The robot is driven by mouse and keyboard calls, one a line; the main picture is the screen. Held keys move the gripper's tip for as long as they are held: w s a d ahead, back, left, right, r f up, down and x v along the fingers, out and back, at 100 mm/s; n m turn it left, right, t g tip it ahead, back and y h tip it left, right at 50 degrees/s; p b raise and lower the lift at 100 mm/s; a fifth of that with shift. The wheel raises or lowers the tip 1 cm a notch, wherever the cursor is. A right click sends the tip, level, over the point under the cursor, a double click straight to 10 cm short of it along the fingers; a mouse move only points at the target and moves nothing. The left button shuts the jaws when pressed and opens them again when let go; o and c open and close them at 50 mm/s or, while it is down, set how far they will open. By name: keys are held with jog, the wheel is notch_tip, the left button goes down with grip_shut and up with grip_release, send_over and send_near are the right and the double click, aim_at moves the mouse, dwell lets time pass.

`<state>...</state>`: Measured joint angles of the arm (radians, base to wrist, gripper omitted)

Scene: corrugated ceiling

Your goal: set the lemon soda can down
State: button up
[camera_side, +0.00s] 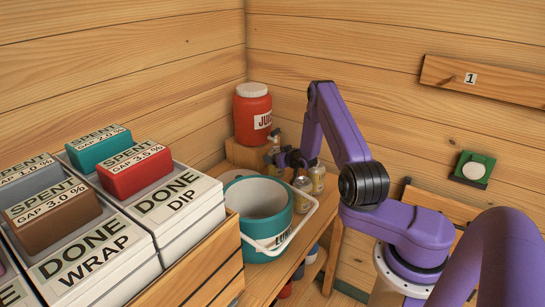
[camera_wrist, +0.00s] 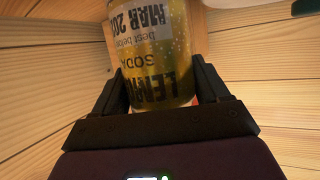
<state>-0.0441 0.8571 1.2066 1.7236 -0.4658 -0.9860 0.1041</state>
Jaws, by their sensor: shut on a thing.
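The lemon soda can (camera_wrist: 155,50) is yellow-gold with a pale "best before" label, and its print appears upside down in the wrist view. My gripper (camera_wrist: 158,85) is shut on it, with one dark finger on each side. In the side view my gripper (camera_side: 284,157) is small, near the wall corner behind the teal bucket. Several small gold cans or jars stand close around it there, including one gold container (camera_side: 302,192) just below it. I cannot tell whether the held can touches the surface under it.
A teal bucket (camera_side: 245,205) with a white handle stands in front of my gripper. A red juice jar (camera_side: 252,112) stands on a wooden block in the corner. White "DONE" bins (camera_side: 172,205) with coloured "SPENT" blocks fill the left. Wooden walls close in behind.

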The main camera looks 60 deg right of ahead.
jog(key=w, duration=0.1)
jog(key=w+d, duration=0.1)
jog(key=shift+w+d, duration=0.1)
jog(key=shift+w, duration=0.3)
jog(key=shift+f, duration=0.55)
jog(key=shift+f, duration=0.1)
jog(key=o, duration=1.3)
jog(key=shift+s+f, duration=0.1)
jog(key=shift+o, duration=0.2)
